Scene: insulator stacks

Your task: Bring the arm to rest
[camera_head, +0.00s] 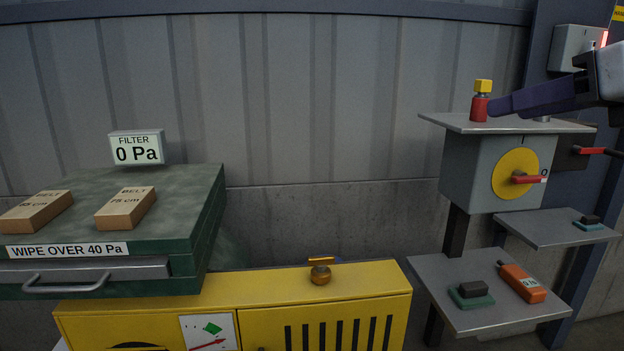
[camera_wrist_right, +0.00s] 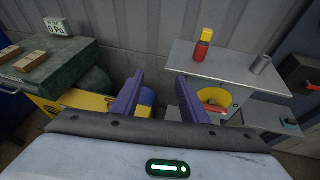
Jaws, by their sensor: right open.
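My right gripper (camera_head: 498,106) comes in from the right edge in the head view, with its purple fingers pointing left at the height of the grey shelf top. In the right wrist view my right gripper (camera_wrist_right: 160,92) has its two purple fingers well apart, with nothing between them. A small red cylinder with a yellow block on top (camera_head: 480,104) stands on the shelf just left of the fingertips. It also shows upright in the right wrist view (camera_wrist_right: 202,46), ahead of the right finger and apart from it. My left gripper is in neither view.
The grey shelf top (camera_head: 455,122) sits above a switch box with a yellow dial (camera_head: 513,173). Lower shelves hold an orange meter (camera_head: 522,283) and dark blocks. A yellow cabinet (camera_head: 240,292) and a green filter box (camera_head: 195,215) with two belt boxes stand left.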

